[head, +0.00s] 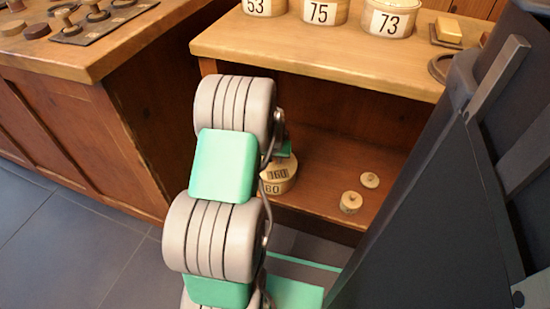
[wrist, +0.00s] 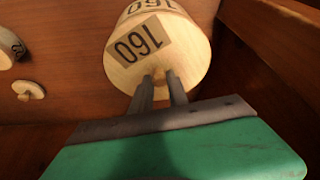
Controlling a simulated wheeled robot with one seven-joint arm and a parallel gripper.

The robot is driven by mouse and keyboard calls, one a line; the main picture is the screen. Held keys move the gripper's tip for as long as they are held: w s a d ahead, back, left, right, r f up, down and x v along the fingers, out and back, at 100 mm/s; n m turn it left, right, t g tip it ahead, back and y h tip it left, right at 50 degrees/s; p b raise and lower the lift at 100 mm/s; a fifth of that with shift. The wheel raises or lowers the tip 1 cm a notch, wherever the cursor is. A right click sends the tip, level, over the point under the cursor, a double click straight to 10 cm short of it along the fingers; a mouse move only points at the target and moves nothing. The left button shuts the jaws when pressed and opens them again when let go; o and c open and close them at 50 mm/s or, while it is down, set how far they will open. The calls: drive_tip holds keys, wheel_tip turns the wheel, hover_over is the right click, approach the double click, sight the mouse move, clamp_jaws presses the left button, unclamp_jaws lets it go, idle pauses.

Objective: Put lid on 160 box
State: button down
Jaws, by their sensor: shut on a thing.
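The 160 box (head: 272,188) is a pale round wooden box on the low shelf, partly hidden behind my arm in the head view. Its curved side (wrist: 160,6) shows in the wrist view with an upside-down 160. The lid (wrist: 125,72) is a pale disc with a 160 label and a small knob, and it lines up with the box in the wrist view. I cannot tell whether it rests fully on the rim. My gripper (wrist: 163,80) is shut on the lid's knob; the head view hides its fingers behind my arm.
Two small knobbed wooden pieces (head: 350,202) (head: 370,180) lie on the shelf (head: 325,160) right of the box. Boxes 53, 75 and 73 (head: 393,20) stand on the counter (head: 300,48) above. Wooden walls enclose the shelf. A spool counter (head: 110,45) stands at left.

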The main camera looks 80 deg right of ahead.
sight(275, 160)
drive_tip(key=shift+f, duration=0.2)
drive_tip(key=c, duration=0.8)
unclamp_jaws()
idle(0.4)
drive_tip(key=shift+r+p, duration=0.6)
drive_tip(key=shift+r, duration=0.2)
drive_tip(key=shift+r+p, duration=2.7)
drive_tip(key=shift+r, duration=0.8)
